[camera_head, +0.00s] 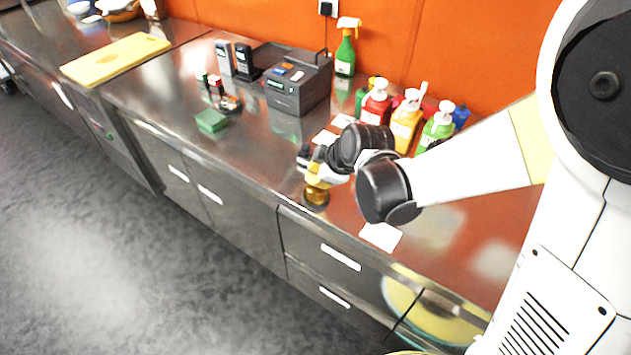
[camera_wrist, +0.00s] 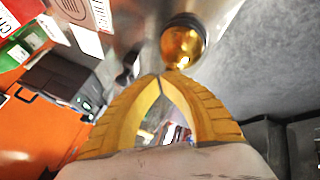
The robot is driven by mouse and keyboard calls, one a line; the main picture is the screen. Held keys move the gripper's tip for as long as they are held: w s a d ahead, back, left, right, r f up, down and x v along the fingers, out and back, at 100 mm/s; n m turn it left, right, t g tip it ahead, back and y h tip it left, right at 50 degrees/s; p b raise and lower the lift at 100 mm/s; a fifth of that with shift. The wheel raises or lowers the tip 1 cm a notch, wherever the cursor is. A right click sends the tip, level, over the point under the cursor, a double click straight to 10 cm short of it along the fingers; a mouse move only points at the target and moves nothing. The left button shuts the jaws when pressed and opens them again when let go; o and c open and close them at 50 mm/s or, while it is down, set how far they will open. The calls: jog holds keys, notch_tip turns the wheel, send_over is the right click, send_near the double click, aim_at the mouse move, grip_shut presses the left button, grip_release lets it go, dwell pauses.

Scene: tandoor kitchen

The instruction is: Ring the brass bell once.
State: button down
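The brass bell (camera_head: 316,197) stands on the steel counter near its front edge, below my gripper in the head view. In the wrist view the bell (camera_wrist: 183,46) is a shiny gold dome on a dark round base, just beyond my fingertips. My gripper (camera_wrist: 160,76) has yellow fingers that meet at the tips, with nothing between them. In the head view my gripper (camera_head: 314,180) is right over or beside the bell and hides part of it. I cannot tell whether the fingertips touch the bell.
White paper (camera_head: 381,236) lies on the counter right of the bell. Red (camera_head: 375,103), orange (camera_head: 405,122) and green (camera_head: 438,126) pump bottles stand behind my arm. A dark printer (camera_head: 297,82), green sponge (camera_head: 211,120) and yellow board (camera_head: 116,58) are farther left. Counter left of the bell is clear.

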jog(key=shift+f, duration=0.25)
jog(key=shift+r, duration=0.15)
dwell(0.3)
jog(key=shift+r+p, duration=0.5)
jog(key=shift+r, duration=0.25)
jog(key=shift+r+p, duration=1.95)
jog(key=shift+r, duration=0.55)
